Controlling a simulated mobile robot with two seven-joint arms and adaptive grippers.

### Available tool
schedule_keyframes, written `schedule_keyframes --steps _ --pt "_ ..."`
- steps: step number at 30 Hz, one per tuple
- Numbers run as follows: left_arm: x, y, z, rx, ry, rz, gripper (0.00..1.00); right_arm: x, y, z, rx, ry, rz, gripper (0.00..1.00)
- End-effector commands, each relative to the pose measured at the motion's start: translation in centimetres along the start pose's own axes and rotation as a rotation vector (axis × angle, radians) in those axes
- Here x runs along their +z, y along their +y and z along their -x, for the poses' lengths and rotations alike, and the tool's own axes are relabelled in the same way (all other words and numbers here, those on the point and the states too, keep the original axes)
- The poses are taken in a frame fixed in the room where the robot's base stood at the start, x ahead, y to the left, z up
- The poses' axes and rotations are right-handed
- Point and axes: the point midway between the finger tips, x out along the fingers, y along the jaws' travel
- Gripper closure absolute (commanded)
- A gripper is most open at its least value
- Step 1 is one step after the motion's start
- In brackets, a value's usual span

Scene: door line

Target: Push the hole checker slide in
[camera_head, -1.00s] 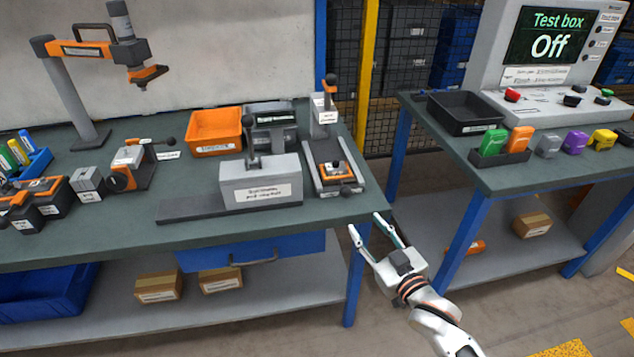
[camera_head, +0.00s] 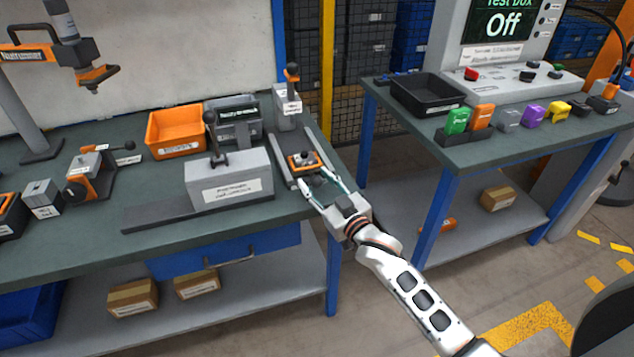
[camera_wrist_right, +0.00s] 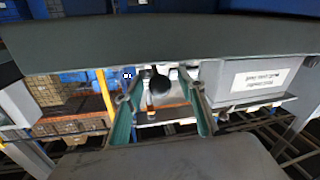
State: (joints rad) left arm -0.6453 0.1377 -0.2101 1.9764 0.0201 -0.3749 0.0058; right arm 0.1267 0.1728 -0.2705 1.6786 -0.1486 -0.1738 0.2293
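The slide, an orange-framed carriage (camera_head: 303,161) with a black knob, sits on a grey rail base (camera_head: 283,147) at the right end of the workbench. A small labelled post (camera_head: 288,107) with an orange-topped lever stands at the rail's far end. My right gripper (camera_head: 316,175) is open at the near end of the carriage, its fingers spread. In the right wrist view a dark round knob (camera_wrist_right: 160,84) shows between the open fingers (camera_wrist_right: 158,92), with no visible grip on it. My left gripper is not in view.
A grey labelled block (camera_head: 229,180) with a lever stands just left of the rail. An orange bin (camera_head: 175,130) is behind it. A second bench (camera_head: 520,140) with a black tray (camera_head: 427,95) stands to the right, across a gap.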

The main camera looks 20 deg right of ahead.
Motion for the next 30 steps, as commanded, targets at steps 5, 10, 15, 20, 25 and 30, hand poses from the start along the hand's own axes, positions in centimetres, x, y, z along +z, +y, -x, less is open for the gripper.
schedule_keyframes --steps 5,10,15,20,25,30 --pt "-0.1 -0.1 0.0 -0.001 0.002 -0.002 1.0 0.0 0.0 0.0 0.0 0.0 0.0 0.61" --pt "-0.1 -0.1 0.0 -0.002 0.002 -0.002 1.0 0.0 0.0 0.0 0.0 0.0 0.0 1.0" --pt "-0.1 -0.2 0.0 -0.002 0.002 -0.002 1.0 0.0 0.1 -0.2 0.0 0.0 0.0 1.0" --pt "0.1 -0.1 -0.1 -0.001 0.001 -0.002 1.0 0.1 0.5 -2.5 0.001 0.0 0.001 1.0" --pt "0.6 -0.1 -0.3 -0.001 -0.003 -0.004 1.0 0.4 1.2 -5.8 0.001 0.0 0.001 1.0" --pt "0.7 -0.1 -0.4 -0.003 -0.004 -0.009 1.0 0.4 1.5 -7.7 0.0 -0.001 0.001 1.0"
